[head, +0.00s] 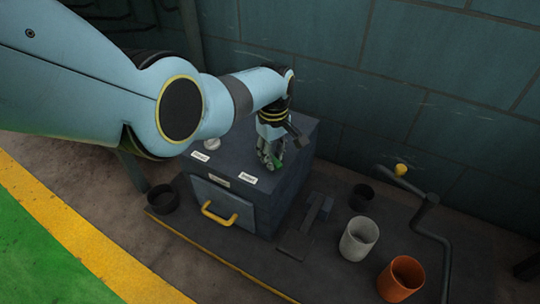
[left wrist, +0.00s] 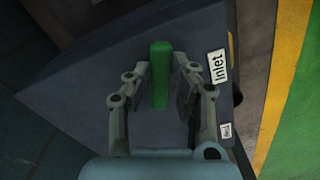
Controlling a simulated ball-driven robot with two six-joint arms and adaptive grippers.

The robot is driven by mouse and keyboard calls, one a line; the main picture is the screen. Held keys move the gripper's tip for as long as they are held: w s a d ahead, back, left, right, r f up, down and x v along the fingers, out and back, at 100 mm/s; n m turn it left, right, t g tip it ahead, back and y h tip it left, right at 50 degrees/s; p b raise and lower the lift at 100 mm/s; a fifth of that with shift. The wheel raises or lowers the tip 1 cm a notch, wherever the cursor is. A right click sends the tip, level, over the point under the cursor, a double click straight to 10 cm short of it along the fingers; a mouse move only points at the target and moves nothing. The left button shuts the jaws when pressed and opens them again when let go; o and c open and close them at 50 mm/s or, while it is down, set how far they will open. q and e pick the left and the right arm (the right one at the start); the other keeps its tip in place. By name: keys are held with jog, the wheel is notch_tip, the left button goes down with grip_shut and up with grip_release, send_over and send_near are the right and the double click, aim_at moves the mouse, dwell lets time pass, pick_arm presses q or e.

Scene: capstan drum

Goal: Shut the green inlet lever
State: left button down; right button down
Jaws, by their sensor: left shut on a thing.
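The green inlet lever (left wrist: 160,75) stands out from the top of a dark grey box (left wrist: 75,85), beside a white label reading "Inlet" (left wrist: 217,67). My left gripper (left wrist: 160,68) is around the lever, with one finger on each side, and is shut on it. In the head view the left gripper (head: 271,160) points down onto the box top (head: 225,162), behind the Inlet label (head: 248,178). There the fingers hide most of the lever. My right gripper is not in view.
The box front has a yellow handle (head: 219,213). A pale knob (head: 212,143) stands on its top. A black cup (head: 162,199) is at left. At right are a small black cup (head: 362,195), a white cup (head: 358,239), an orange cup (head: 400,279) and a crank (head: 432,232). A wall (head: 430,90) stands behind.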

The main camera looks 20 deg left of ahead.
pick_arm(q)
jog(key=shift+w+d+n, duration=0.1)
jog(key=shift+n, duration=0.4)
jog(key=shift+w+d+f+n+b, duration=0.15)
jog(key=shift+w+n+b, duration=0.2)
jog(key=shift+n, duration=0.75)
jog(key=shift+w+n, duration=0.25)
jog(key=shift+n, duration=0.35)
jog(key=shift+w+n, duration=0.1)
jog(key=shift+n, duration=0.2)
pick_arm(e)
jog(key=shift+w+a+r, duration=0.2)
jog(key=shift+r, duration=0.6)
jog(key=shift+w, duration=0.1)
pick_arm(q)
jog(key=c, duration=1.2)
grip_release()
jog(key=shift+o, duration=0.2)
jog(key=shift+d+r, duration=0.1)
jog(key=shift+r, duration=0.15)
